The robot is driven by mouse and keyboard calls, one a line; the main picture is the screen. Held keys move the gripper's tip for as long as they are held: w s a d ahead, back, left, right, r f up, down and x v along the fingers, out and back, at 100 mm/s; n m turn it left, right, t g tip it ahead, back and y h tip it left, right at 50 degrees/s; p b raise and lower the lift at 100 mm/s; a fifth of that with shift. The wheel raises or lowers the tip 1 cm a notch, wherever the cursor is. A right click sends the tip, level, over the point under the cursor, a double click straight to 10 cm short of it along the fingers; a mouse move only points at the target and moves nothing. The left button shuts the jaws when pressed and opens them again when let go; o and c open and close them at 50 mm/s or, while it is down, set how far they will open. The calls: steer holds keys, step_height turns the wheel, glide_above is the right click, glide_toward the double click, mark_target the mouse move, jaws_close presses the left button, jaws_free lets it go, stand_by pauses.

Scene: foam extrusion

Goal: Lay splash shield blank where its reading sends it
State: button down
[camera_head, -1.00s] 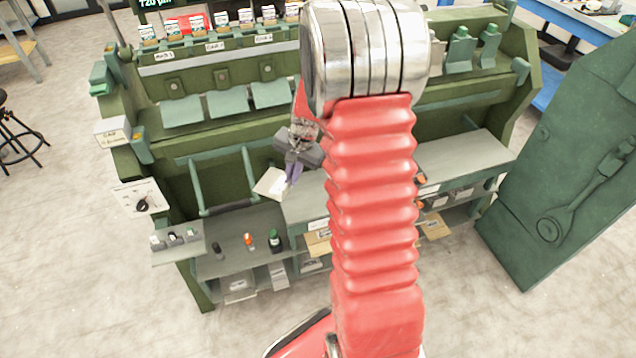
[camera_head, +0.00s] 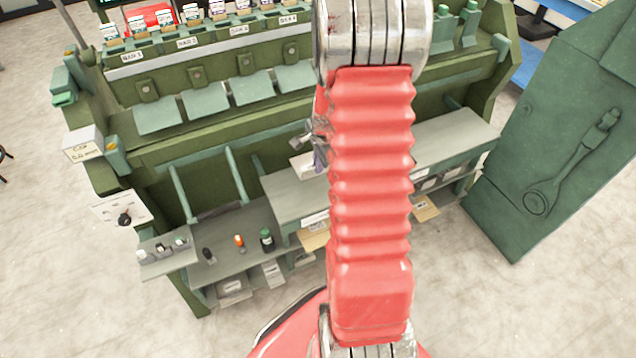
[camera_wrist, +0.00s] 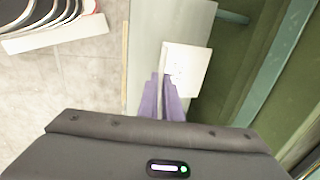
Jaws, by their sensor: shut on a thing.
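The splash shield blank is a small white square plate (camera_wrist: 187,68). In the wrist view it lies at the tips of my gripper (camera_wrist: 165,88), whose purple fingers are shut on its near edge. Behind it is a grey shelf surface (camera_wrist: 145,55); I cannot tell whether the blank touches it. In the head view my gripper (camera_head: 319,160) is left of my red arm, over the grey raised shelf (camera_head: 290,197). A pale part of the blank (camera_head: 302,165) shows there; the rest is hidden. No reading on the blank is legible.
The green machine has a row of labelled slots (camera_head: 190,42) and several hanging flaps (camera_head: 205,100). Small bottles (camera_head: 267,239) stand on the lower shelf. A green panel (camera_head: 560,150) stands at right.

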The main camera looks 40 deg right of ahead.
steer(key=s+x, duration=0.1)
steer(key=x, duration=0.5)
steer(key=shift+a, duration=0.25)
steer(key=shift+s+f, duration=0.1)
steer(key=shift+s+x, duration=0.2)
steer(key=shift+x, duration=0.7)
steer(key=shift+s+x, duration=0.2)
steer(key=shift+x, duration=0.75)
steer(key=shift+a+f, duration=0.1)
steer(key=c, duration=1.9)
jaws_free()
steer(key=shift+c, duration=0.2)
